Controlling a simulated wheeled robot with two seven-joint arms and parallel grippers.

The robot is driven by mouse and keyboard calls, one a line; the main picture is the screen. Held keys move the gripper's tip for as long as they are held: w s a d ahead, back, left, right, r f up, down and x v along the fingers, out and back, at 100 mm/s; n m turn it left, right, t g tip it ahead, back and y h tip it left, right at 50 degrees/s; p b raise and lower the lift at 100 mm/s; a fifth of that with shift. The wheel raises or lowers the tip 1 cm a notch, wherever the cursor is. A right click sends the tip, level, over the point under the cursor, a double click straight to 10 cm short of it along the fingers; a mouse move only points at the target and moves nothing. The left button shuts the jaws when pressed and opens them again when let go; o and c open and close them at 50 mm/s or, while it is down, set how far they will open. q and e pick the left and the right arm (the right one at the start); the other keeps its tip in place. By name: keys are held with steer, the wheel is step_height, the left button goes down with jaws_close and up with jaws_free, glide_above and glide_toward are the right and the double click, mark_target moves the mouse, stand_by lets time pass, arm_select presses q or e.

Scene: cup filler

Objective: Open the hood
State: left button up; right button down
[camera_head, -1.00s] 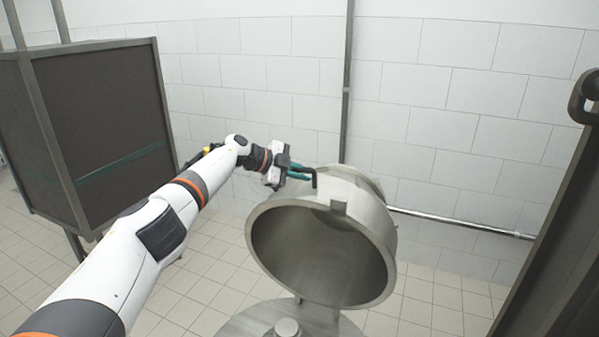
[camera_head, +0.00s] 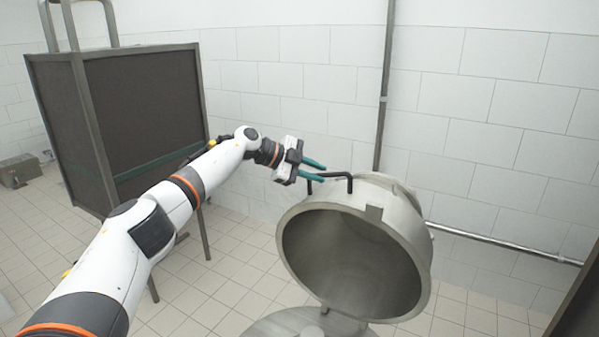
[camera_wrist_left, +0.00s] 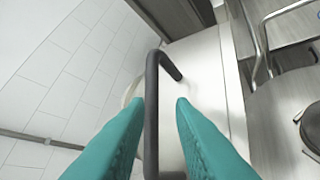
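The hood (camera_head: 300,222) is a round, hollow metal lid that stands tilted up, its open underside facing me. A black bent handle (camera_head: 338,175) sits on its top edge. My left gripper (camera_head: 323,173) is at the handle's left end, its two teal fingers spread apart. In the left wrist view the black handle (camera_wrist_left: 151,105) runs between the parted fingers (camera_wrist_left: 157,101), with a gap visible to the right finger. Contact with the left finger is hard to tell. My right gripper is not in view.
A round metal vessel top (camera_head: 275,325) lies below the hood. A dark-panelled metal cabinet (camera_head: 140,110) stands at the left. A vertical pipe (camera_head: 384,90) and a horizontal pipe (camera_head: 500,243) run along the tiled wall. Tiled floor is clear between the cabinet and hood.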

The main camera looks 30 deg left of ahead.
arm_select(q)
steer(key=b+v, duration=0.1)
steer(key=v, duration=0.4)
steer(key=shift+s+a, duration=0.1)
stand_by(0.4)
